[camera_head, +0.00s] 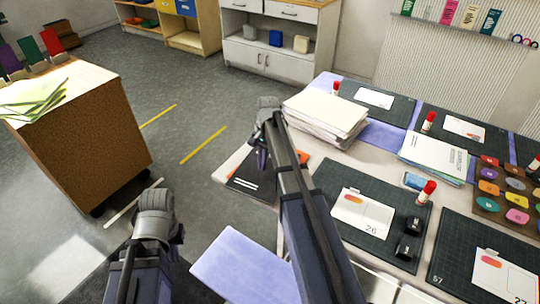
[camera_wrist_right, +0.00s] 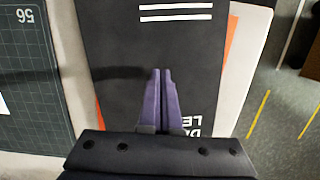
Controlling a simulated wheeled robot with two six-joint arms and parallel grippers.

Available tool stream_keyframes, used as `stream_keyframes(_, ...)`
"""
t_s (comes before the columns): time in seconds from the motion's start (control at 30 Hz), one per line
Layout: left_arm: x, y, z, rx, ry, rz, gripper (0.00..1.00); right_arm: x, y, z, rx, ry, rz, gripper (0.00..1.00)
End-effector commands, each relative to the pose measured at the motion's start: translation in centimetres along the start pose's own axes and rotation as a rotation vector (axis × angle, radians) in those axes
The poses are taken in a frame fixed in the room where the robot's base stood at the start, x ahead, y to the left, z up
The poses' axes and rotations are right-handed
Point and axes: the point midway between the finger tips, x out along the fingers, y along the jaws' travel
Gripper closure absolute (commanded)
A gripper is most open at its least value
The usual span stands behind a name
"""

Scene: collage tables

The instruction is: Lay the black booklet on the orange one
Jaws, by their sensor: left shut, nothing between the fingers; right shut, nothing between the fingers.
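The black booklet (camera_head: 252,181) lies flat near the table's left edge, its white lines and lettering showing in the right wrist view (camera_wrist_right: 130,55). The orange booklet (camera_head: 303,157) is mostly hidden under it. In the right wrist view, strips of orange (camera_wrist_right: 232,40) show along both sides of the black cover, so the black one lies over it, slightly turned. My right gripper (camera_head: 262,157) is shut and empty above the black booklet; its purple fingers (camera_wrist_right: 161,72) are together over the cover. My left gripper (camera_head: 178,236) is shut and empty, off the table at lower left.
A stack of papers (camera_head: 325,112) stands just behind the booklets. A dark cutting mat (camera_head: 345,185) with a card and black blocks lies to the right. A wooden cabinet (camera_head: 90,150) stands at left, with open floor between it and the table.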

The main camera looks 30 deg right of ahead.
Motion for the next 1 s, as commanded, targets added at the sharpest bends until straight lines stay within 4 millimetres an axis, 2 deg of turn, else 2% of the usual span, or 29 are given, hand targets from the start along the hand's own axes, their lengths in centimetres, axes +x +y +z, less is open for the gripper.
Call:
stream_keyframes(0.03,0.0,0.0,0.0,0.0,0.0,0.0,1.0,0.2,0.2,1.1,-0.002,0.0,0.0,1.0)
stream_keyframes(0.13,0.3,0.0,0.0,0.0,0.0,0.0,1.0,0.6,0.1,2.2,-0.001,0.0,0.0,1.0)
stream_keyframes(0.3,1.5,0.1,-0.1,0.0,0.0,0.0,1.0,1.8,0.0,1.6,0.0,0.0,0.0,1.0)
stream_keyframes(0.77,1.7,0.2,-0.1,0.0,0.0,0.0,1.0,2.0,0.0,1.6,0.0,0.0,0.001,1.0)
stream_keyframes(0.87,1.7,0.2,-0.1,0.0,0.0,0.0,1.0,1.9,0.0,1.0,0.001,0.0,0.001,1.0)
stream_keyframes(1.0,1.7,0.2,-0.1,0.0,0.0,0.0,1.0,1.5,-0.2,-1.3,0.004,0.002,0.0,1.0)
